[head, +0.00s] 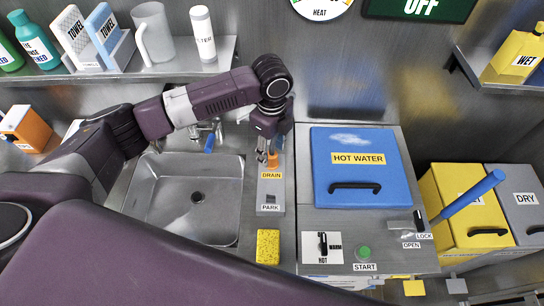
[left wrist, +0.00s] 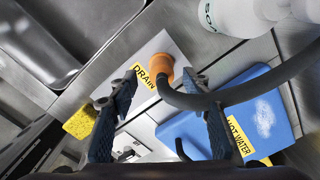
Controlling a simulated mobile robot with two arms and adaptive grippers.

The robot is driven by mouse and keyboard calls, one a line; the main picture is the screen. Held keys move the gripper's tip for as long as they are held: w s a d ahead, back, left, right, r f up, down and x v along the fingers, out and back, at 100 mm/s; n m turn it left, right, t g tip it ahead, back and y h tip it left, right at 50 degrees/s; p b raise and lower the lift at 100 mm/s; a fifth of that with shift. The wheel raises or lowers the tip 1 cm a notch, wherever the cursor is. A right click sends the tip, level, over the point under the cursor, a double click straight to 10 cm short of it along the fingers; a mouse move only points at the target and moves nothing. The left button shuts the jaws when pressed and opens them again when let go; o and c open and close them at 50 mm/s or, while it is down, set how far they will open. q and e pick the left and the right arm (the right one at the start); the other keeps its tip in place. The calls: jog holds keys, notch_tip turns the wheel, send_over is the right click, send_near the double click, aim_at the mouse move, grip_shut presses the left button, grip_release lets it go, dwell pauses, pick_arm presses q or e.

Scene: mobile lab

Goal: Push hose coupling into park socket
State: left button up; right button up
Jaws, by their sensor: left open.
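The orange hose coupling (head: 273,160) stands at the DRAIN end of a grey socket panel (head: 262,190), beside the sink. In the left wrist view the coupling (left wrist: 164,68) has a dark grey hose (left wrist: 245,92) running off to the right. The park socket (head: 271,199) is a dark opening above the PARK label, nearer to me on the same panel. My left gripper (head: 267,152) is above the coupling at the DRAIN end. In the left wrist view its fingers (left wrist: 160,80) are spread on either side of the coupling, with gaps visible. My right gripper is not in view.
The sink (head: 190,195) with a blue-handled tap (head: 209,143) is left of the panel. A yellow sponge (head: 268,246) lies just in front of it. The blue HOT WATER lid (head: 350,185) is close on the right. A shelf with bottles hangs behind.

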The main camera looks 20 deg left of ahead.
pick_arm(q)
notch_tip(320, 180, down, 3)
jog(key=shift+w+f, duration=0.1)
jog(key=shift+w, duration=0.05)
jog(key=shift+c, duration=0.5)
grip_shut()
